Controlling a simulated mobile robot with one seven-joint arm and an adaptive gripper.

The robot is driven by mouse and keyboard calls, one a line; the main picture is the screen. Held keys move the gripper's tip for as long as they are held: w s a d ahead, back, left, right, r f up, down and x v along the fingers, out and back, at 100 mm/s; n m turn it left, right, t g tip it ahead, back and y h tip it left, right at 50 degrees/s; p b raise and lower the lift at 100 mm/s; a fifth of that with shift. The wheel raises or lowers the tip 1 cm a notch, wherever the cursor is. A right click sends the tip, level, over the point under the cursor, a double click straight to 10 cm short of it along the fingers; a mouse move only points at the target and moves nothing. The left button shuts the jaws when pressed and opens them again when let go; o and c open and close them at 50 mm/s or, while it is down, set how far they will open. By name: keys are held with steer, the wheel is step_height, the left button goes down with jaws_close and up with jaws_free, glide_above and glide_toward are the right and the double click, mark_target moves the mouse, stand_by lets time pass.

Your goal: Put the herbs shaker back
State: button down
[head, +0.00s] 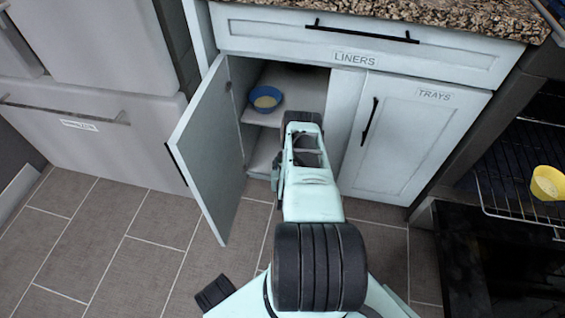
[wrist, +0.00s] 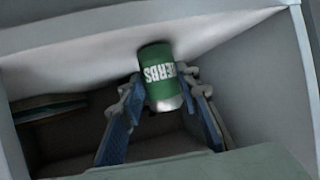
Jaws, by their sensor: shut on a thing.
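The herbs shaker (wrist: 157,75) shows in the wrist view as a green can with white lettering and a pale end. My gripper (wrist: 160,98) is shut on it, one blue-padded finger on each side. In the head view my arm reaches into the open cabinet (head: 240,135), and my own arm hides the gripper and the shaker there. Pale cabinet surfaces surround the shaker in the wrist view. I cannot tell whether it touches a shelf.
The cabinet door (head: 212,150) stands open to the left of my arm. A blue bowl (head: 266,97) with pale yellow contents sits on the upper shelf, left of my arm. A drawer labelled LINERS (head: 270,32) is above. A yellow bowl (head: 547,184) is on the oven rack at right.

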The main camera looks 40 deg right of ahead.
steer(key=shift+f, duration=0.2)
steer(key=c, duration=1.4)
jaws_free()
step_height(320, 180, up, 10)
